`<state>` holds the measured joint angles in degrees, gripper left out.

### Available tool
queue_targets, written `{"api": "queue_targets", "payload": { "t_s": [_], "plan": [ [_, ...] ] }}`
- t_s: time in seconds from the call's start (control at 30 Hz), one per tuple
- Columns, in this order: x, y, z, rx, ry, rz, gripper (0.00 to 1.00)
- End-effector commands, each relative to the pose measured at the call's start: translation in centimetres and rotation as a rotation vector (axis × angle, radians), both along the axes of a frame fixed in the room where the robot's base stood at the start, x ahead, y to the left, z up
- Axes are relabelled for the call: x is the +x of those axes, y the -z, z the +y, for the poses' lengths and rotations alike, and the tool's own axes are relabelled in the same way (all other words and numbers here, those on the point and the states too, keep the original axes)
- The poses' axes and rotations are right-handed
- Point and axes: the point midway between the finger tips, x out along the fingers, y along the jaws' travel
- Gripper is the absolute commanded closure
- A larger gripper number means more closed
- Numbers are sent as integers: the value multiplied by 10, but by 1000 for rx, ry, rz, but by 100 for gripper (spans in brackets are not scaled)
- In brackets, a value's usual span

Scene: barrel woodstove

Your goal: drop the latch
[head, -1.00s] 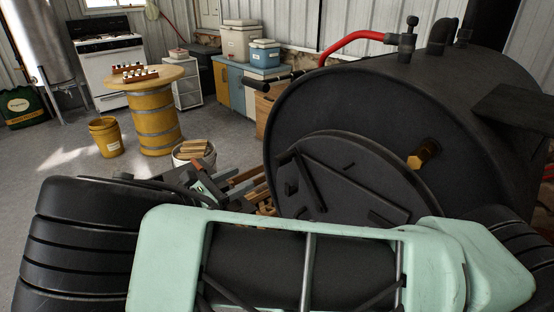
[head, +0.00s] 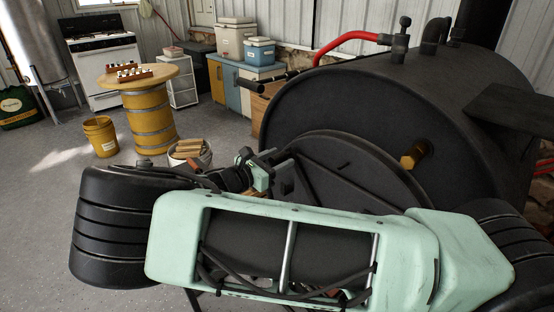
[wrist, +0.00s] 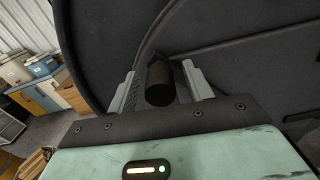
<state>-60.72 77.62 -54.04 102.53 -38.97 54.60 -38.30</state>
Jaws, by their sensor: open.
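The round door (head: 352,180) of the black barrel stove (head: 345,105) looks shut, with dark bars on its face. In the wrist view a dark cylindrical stub (wrist: 160,84), apparently the latch handle, lies between the two grey fingers of my gripper (wrist: 160,68). The fingers stand apart on either side of it, and I cannot tell whether either touches it. In the head view my gripper (head: 280,172) is at the left side of the door. My arm hides the door's lower part and most of the latch.
A brass-coloured fitting (head: 413,155) sticks out of the stove front, right of the door. A white bucket of wood (head: 190,153) stands left of the stove. A yellow bucket (head: 101,136) and a drum table (head: 150,115) stand farther back.

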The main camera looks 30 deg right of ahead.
Motion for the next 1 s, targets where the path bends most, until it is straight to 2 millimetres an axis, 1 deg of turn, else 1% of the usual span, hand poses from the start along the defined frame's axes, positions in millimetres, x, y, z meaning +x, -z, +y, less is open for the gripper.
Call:
{"api": "queue_targets", "payload": {
  "t_s": [0.17,0.2,0.27,0.3,0.33,0.37,0.57,0.77,0.87,1.0],
  "plan": [
    [0,0,0,0,0,0,49],
    [0,0,0,0,0,0,61],
    [0,0,0,0,0,0,77],
    [0,0,0,0,0,0,88],
    [0,0,0,0,0,0,97],
    [0,0,0,0,0,0,100],
    [1,1,0,-2,0,9,100],
    [9,7,2,-12,1,69,100],
    [16,15,3,-22,1,126,100],
    [27,31,5,-43,1,235,100]
  ]
}}
